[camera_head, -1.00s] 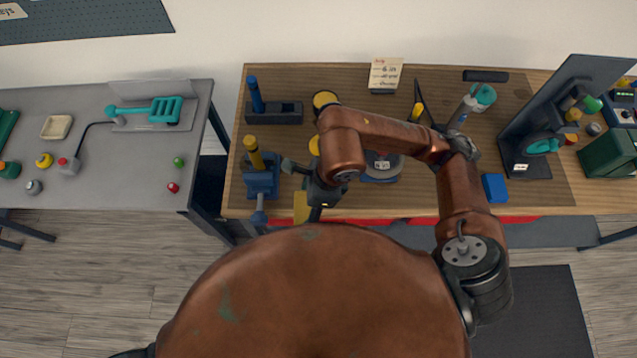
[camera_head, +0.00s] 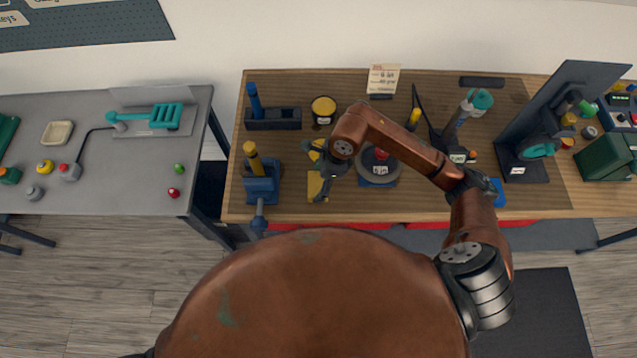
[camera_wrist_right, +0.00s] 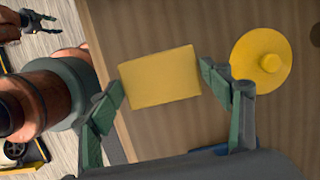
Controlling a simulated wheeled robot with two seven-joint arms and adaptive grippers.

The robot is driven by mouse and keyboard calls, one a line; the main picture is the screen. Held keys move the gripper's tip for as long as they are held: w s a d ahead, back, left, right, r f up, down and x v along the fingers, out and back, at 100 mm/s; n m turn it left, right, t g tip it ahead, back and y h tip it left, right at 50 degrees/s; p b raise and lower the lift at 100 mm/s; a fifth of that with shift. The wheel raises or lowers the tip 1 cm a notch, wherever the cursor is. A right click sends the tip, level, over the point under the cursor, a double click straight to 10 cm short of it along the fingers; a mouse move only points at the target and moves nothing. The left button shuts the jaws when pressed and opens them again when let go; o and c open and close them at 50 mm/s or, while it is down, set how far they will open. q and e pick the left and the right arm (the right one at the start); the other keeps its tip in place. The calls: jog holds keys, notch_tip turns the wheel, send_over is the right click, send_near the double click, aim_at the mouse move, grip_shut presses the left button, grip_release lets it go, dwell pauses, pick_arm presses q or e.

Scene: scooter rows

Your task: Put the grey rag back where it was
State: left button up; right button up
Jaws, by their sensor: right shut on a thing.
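My right gripper (camera_head: 320,172) is over the left part of the wooden bench (camera_head: 425,205). It is shut on a flat yellow pad (camera_wrist_right: 160,76), which sits between its green-grey fingertips in the right wrist view. The pad also shows in the head view (camera_head: 317,187), near the bench's front edge. I cannot tell whether it touches the bench. I cannot make out a grey rag in either view. My left gripper (camera_wrist_right: 42,20) shows small at the top left of the right wrist view, its fingers apart and empty.
A blue vise (camera_head: 262,186) stands left of the right gripper, and a round grey device (camera_head: 378,170) stands right. A tall dark stand (camera_head: 545,125) is at the right.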

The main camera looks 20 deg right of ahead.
jog(key=shift+s+f, duration=0.1)
jog(key=shift+f, duration=0.75)
jog(key=shift+f, duration=0.2)
jog(key=o, duration=1.1)
jog(key=shift+r, duration=0.1)
jog(key=shift+r, duration=0.15)
jog(key=v, duration=1.2)
jog(key=shift+b, duration=0.35)
